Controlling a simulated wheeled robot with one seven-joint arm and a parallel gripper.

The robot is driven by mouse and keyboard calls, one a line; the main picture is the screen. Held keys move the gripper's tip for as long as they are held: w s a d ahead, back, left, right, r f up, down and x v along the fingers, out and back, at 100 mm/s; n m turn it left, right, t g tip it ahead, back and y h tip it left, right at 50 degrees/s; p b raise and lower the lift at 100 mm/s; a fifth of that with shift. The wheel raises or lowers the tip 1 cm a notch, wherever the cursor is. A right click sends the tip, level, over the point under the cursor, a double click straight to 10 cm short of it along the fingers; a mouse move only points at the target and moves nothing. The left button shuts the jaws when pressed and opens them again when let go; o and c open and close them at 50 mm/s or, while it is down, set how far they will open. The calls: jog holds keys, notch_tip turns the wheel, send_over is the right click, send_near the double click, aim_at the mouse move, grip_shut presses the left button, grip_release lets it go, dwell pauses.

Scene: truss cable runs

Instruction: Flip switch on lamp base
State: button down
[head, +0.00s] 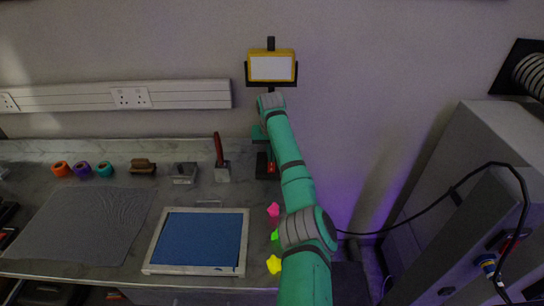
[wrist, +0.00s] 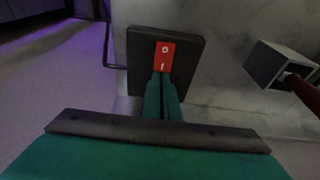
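The lamp has a yellow-framed white head (head: 271,67) on a dark stand against the wall. Its black base (head: 262,168) stands on the counter, partly hidden behind my arm. A red rocker switch (head: 271,168) shows on the base. In the wrist view the red switch (wrist: 165,53), marked 0 and I, sits on the black base plate (wrist: 190,60). My gripper (wrist: 163,76) is shut and empty, its two teal fingers together. The fingertips are at the I end of the switch. I cannot tell whether they touch it.
A grey holder with a red-handled tool (head: 222,172) stands left of the base; it shows at right in the wrist view (wrist: 272,65). A blue-filled framed tray (head: 243,240) lies in front. Pink, green and yellow pieces (head: 274,264) lie by my arm. A dark cable hangs to the right.

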aim_at(271, 168)
jog(key=shift+s+a+f+g, duration=0.15)
jog(key=shift+s+f+g, duration=0.15)
jog(key=shift+s+f, duration=0.25)
jog(key=shift+s+r+t, duration=0.7)
jog(key=shift+s+r, duration=0.5)
jog(key=shift+r, duration=6.8)
jog(key=x, duration=0.4)
jog(key=s+x, duration=0.1)
jog(key=x, duration=0.4)
jog(key=s+x, duration=0.1)
jog(key=x, duration=0.4)
jog(key=shift+s+f, duration=0.15)
jog(key=shift+f, duration=0.45)
jog(key=shift+a, duration=0.1)
